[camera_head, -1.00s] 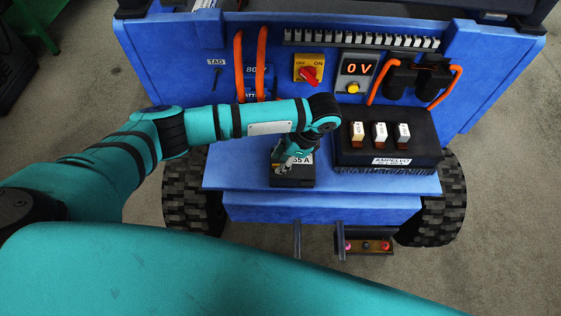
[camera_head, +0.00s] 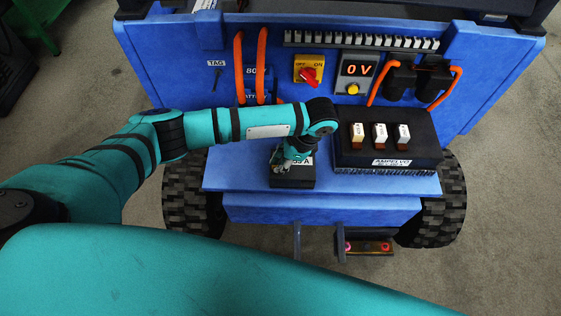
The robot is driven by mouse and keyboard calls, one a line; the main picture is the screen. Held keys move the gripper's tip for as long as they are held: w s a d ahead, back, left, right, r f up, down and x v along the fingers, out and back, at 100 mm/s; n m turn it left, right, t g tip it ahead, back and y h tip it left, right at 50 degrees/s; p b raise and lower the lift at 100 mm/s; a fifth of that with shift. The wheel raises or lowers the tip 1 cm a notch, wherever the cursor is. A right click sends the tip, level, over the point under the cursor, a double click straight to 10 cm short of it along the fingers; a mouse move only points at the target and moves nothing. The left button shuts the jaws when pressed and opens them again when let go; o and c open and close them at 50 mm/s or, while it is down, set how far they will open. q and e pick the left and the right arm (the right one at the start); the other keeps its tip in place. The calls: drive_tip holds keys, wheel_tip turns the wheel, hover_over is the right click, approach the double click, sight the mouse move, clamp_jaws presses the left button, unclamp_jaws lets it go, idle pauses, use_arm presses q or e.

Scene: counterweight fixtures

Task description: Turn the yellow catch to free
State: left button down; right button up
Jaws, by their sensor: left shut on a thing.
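My left gripper (camera_head: 294,154) points down onto a small black box (camera_head: 292,181) with a white label ending in "5 A". The box sits on the blue shelf of the cart. The gripper is shut at the box's top, around what seems to be the yellow catch. The catch itself is hidden behind the fingers and wrist, so its position cannot be told. My right gripper is not in view.
A black block (camera_head: 386,145) with three fuses stands right of the box. Behind are a red-yellow switch (camera_head: 308,71), a 0 V display (camera_head: 357,69) and orange cables (camera_head: 262,60). The shelf's front strip (camera_head: 345,183) is clear.

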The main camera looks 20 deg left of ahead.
use_arm(q)
drive_tip(key=n+p, duration=0.1)
drive_tip(key=p, duration=0.1)
drive_tip(key=n+g+p, duration=0.1)
drive_tip(key=n+p, duration=0.2)
drive_tip(key=shift+r+g+h+p, duration=0.3)
drive_tip(key=shift+w+f+n+g+h+p, duration=0.1)
drive_tip(key=shift+n+g+h+p, duration=0.2)
drive_tip(key=shift+n+p, duration=0.85)
drive_tip(key=shift+w+f+n+g+h+p, duration=0.1)
drive_tip(key=shift+n+g+h+p, duration=0.4)
drive_tip(key=shift+n, duration=0.75)
drive_tip(key=shift+a+t, duration=0.1)
drive_tip(key=shift+t, duration=0.2)
drive_tip(key=c, duration=1.4)
unclamp_jaws()
drive_tip(key=shift+c, duration=0.2)
drive_tip(key=shift+f, duration=0.1)
